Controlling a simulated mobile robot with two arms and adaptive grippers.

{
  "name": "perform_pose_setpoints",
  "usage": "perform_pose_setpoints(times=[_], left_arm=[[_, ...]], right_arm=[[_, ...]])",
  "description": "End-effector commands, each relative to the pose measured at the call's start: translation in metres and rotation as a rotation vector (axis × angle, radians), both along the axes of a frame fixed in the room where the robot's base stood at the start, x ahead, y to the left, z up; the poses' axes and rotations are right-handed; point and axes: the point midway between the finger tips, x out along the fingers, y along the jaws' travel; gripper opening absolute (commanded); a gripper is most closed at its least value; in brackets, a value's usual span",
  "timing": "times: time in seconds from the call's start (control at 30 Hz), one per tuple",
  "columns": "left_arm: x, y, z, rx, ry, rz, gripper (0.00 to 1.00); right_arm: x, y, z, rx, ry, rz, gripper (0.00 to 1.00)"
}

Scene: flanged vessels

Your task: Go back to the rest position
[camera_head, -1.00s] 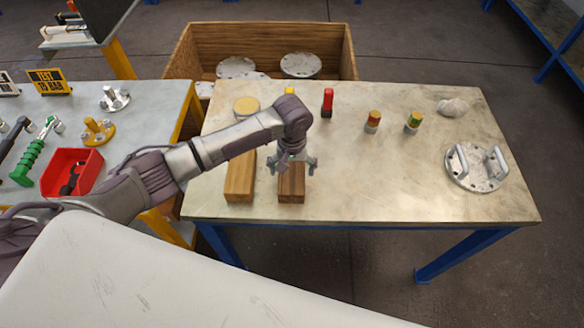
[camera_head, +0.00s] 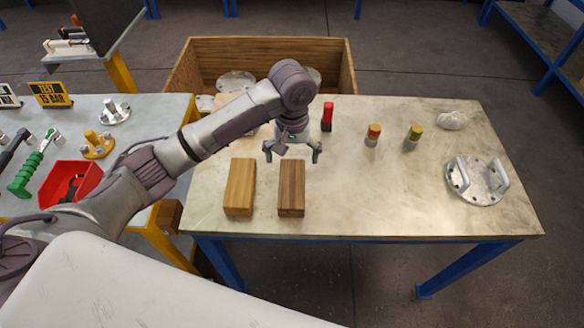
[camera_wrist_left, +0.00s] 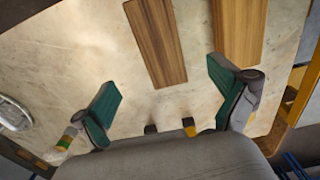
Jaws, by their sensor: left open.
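My left gripper (camera_head: 292,150) is open and empty above the table (camera_head: 350,200), just behind the two wooden blocks in the head view. Its spread fingers with green pads (camera_wrist_left: 165,95) also show in the left wrist view, with nothing between them. The darker wooden block (camera_head: 291,188) lies in front of the gripper, and the lighter wooden block (camera_head: 240,187) lies to its left. Both blocks also show in the left wrist view. My right gripper is in neither view.
A flanged plate with two handles (camera_head: 476,180) lies at the table's right. Two small capped cylinders (camera_head: 373,135) (camera_head: 413,137), a red item (camera_head: 327,116) and a white lump (camera_head: 453,120) stand farther back. A wooden crate (camera_head: 340,50) is behind; a red bin (camera_head: 70,182) is at left.

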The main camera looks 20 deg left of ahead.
Motion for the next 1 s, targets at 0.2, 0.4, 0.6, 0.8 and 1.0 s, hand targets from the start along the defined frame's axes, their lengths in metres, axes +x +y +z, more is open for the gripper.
perform_pose_setpoints(times=[0.2,0.4,0.6,0.8,1.0], left_arm=[[0.0,0.0,0.011,-0.001,0.0,-0.001,0.97],[0.0,0.0,0.01,-0.001,0.0,-0.001,0.97],[0.0,0.0,0.01,-0.001,0.0,-0.001,0.97],[-0.015,-0.012,-0.006,-0.032,-0.006,-0.06,0.97],[-0.069,-0.046,-0.049,-0.152,-0.079,-0.251,0.97]], right_arm=[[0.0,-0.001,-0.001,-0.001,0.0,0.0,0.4],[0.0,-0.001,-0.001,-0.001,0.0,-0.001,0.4],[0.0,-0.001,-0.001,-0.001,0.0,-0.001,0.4],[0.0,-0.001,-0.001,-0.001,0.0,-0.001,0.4],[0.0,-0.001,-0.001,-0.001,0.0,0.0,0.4]])
